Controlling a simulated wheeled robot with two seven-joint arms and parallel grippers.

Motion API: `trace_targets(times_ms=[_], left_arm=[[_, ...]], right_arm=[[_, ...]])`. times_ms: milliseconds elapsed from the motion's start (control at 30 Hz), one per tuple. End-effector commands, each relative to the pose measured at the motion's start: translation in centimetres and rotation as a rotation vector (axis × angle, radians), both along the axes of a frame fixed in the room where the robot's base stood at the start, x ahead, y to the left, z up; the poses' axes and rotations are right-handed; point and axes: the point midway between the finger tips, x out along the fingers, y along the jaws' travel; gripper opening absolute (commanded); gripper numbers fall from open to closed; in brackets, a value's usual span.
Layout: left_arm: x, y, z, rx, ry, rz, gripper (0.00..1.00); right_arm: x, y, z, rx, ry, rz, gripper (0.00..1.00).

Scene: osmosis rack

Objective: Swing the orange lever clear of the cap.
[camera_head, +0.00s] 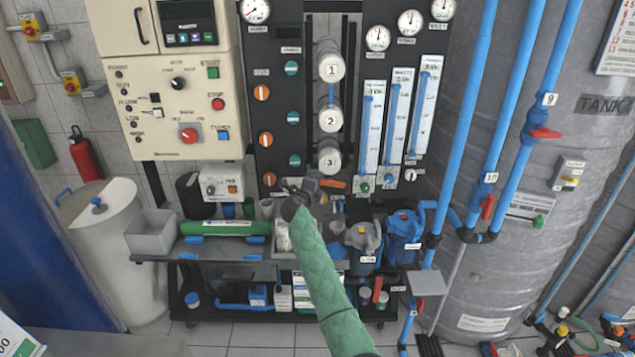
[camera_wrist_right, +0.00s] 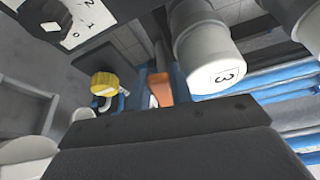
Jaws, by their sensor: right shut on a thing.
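The cap marked 3 (camera_head: 329,157) is the lowest of three white end caps on the dark panel. The orange lever (camera_head: 332,183) shows just below it, right of my right gripper (camera_head: 306,187). In the right wrist view the orange lever (camera_wrist_right: 160,89) stands beside the cap marked 3 (camera_wrist_right: 215,72), with a gap between them in the picture. My right gripper is shut on the orange lever. My left gripper is not in view.
Blue filter housings (camera_head: 404,236) stand right of my right forearm. A green cylinder (camera_head: 215,228) lies on the bench to the left. Flowmeters (camera_head: 395,125) stand on the panel at right. In the wrist view a yellow knob (camera_wrist_right: 104,83) is left of the lever.

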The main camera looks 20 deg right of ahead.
Motion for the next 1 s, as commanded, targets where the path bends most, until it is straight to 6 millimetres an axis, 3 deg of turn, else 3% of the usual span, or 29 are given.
trace_targets(times_ms=[33,67,167,567,1000], left_arm=[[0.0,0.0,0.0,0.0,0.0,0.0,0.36],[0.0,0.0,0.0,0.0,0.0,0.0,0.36],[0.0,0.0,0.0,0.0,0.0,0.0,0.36],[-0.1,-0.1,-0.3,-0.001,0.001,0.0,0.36],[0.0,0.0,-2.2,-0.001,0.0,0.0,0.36]], right_arm=[[0.0,0.0,-0.1,0.001,0.0,0.0,0.0],[0.0,0.0,-0.1,0.001,0.0,0.0,0.24],[0.0,0.0,-0.1,0.001,0.0,0.0,0.43],[0.0,0.0,-0.1,-0.017,0.004,0.0,0.44],[0.1,0.0,-1.0,-0.211,0.059,0.001,0.44]])
